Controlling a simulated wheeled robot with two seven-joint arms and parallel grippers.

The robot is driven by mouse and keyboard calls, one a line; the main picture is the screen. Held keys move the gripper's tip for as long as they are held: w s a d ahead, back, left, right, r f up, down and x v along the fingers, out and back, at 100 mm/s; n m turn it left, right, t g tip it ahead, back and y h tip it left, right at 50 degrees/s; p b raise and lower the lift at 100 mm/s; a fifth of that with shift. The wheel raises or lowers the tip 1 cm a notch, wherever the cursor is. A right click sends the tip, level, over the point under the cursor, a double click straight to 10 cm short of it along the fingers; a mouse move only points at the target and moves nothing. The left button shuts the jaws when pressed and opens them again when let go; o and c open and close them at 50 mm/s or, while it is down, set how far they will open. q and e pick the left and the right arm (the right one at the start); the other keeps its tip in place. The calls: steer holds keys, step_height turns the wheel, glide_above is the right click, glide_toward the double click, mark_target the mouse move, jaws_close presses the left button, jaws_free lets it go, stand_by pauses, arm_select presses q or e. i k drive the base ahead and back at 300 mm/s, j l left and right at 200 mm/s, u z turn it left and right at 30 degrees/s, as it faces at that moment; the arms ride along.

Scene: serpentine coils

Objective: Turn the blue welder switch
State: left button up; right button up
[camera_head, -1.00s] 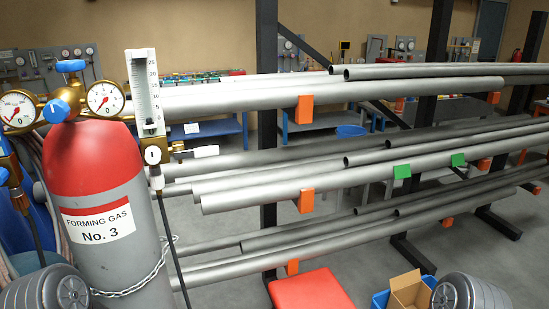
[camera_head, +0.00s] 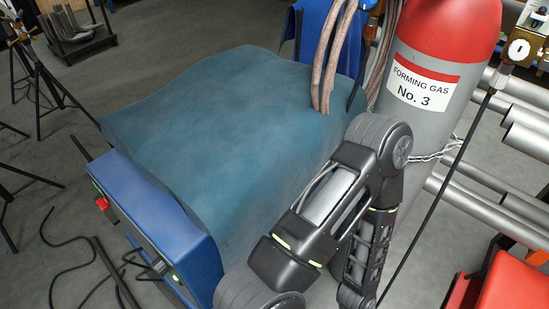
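A blue welder (camera_head: 160,215) stands at the lower left, its front panel facing left and seen at a steep angle. A teal cover (camera_head: 230,110) lies over its top and back. A small red part (camera_head: 102,203) sticks out of the panel near its upper left end; it may be the switch, but its setting is too small to tell. A green light (camera_head: 174,278) shows lower on the panel. One of my arms fills the lower middle, right of the welder. Neither gripper is in view.
A red-topped gas cylinder (camera_head: 430,80) with a chain stands behind my arm, beside hoses (camera_head: 335,60). Steel pipes (camera_head: 510,115) and a red seat (camera_head: 515,285) are at the right. Black cables (camera_head: 85,265) lie on the floor left of the welder. Tripods (camera_head: 40,75) stand farther left.

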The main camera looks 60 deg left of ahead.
mark_target(103, 204)
steer(key=k, duration=1.2)
steer(key=u, duration=2.15)
steer(key=i+l, duration=0.1)
steer(key=l, duration=0.2)
steer(key=i+l, duration=0.1)
steer(key=l, duration=0.2)
steer(key=i+l, duration=0.15)
steer(key=l, duration=0.15)
